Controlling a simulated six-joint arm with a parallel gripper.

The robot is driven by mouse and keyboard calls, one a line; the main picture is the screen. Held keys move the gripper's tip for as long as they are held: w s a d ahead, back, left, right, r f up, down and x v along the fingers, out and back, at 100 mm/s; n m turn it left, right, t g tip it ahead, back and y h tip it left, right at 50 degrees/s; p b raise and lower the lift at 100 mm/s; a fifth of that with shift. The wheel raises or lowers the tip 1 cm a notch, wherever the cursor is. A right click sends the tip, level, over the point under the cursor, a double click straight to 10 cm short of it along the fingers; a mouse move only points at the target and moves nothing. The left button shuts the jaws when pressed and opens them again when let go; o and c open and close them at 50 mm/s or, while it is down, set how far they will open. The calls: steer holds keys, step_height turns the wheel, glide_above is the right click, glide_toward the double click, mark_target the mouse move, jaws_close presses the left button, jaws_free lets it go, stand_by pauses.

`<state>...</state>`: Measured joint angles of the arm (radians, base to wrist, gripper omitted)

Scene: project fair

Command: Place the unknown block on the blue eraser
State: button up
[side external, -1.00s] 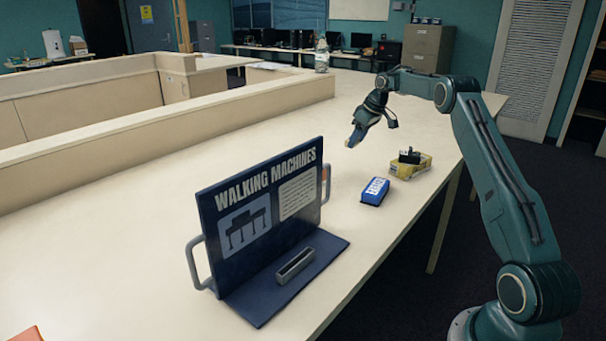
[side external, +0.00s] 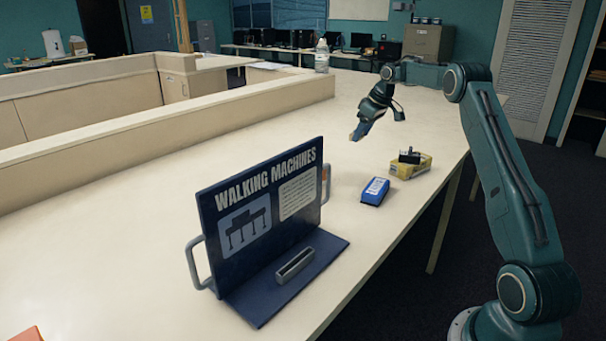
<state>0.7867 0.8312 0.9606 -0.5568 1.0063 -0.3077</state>
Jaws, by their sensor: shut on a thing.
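The blue eraser (side external: 375,191), with a white label on top, lies flat on the pale table near its right edge. My gripper (side external: 361,131) is above the table, behind and slightly left of the eraser in the side external view, and clear of it. It is shut on a small block that shows only as a bluish-grey and tan patch at the fingertips. The fingers hide most of the block, so its shape and markings cannot be made out. Nothing rests on the eraser.
A yellow box (side external: 411,167) with a black object (side external: 409,156) on it sits just behind and right of the eraser. A dark blue "Walking Machines" display board (side external: 264,220) stands in front to the left. A clear bottle (side external: 321,56) stands at the back. The table's left middle is bare.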

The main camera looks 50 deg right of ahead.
step_height(320, 180, up, 10)
glide_above(378, 186)
steer(key=shift+s+a+r+m, duration=0.15)
steer(key=shift+s+r, duration=0.1)
steer(key=shift+s, duration=0.15)
steer(key=shift+s+d+r+m, duration=0.15)
steer(key=shift+s+r, duration=0.1)
steer(key=shift+s, duration=0.15)
steer(key=shift+a, duration=0.1)
step_height(378, 186, down, 16)
steer(key=shift+r, duration=0.1)
steer(key=shift+f, duration=2.15)
steer(key=shift+f, duration=0.15)
steer(key=o, duration=1)
steer(key=shift+c, duration=0.2)
